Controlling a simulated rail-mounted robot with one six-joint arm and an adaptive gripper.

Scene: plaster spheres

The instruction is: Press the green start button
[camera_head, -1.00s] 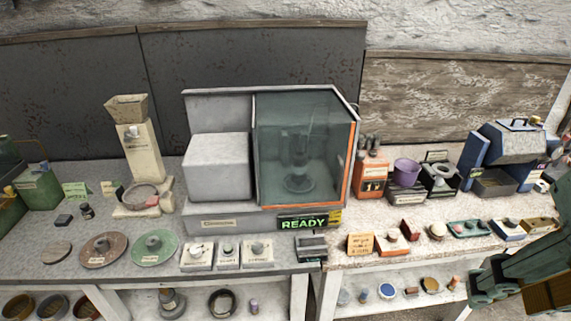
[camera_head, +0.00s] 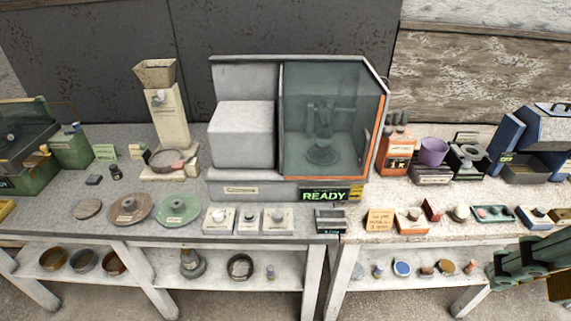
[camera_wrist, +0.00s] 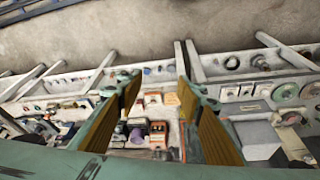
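A row of three small pale boxes with knobs or buttons stands at the bench's front edge in the head view: a left box (camera_head: 218,222), a middle box (camera_head: 248,222) and a right box (camera_head: 278,222). Their labels are too small to read, and I cannot tell which one is a green start button. Behind them is a grey machine (camera_head: 240,135) with a glass chamber and a lit green READY sign (camera_head: 324,195). My gripper (camera_wrist: 157,88) is open and empty in the wrist view, high above the bench. Its arm end shows at the head view's lower right, apart from the boxes.
Round plates (camera_head: 131,209), a hopper stand (camera_head: 170,118) and a green machine (camera_head: 68,147) stand left. An orange device (camera_head: 396,154), a purple cup (camera_head: 433,151) and a blue machine (camera_head: 540,130) stand right. A lower shelf (camera_head: 215,281) holds bowls. Open floor lies in front.

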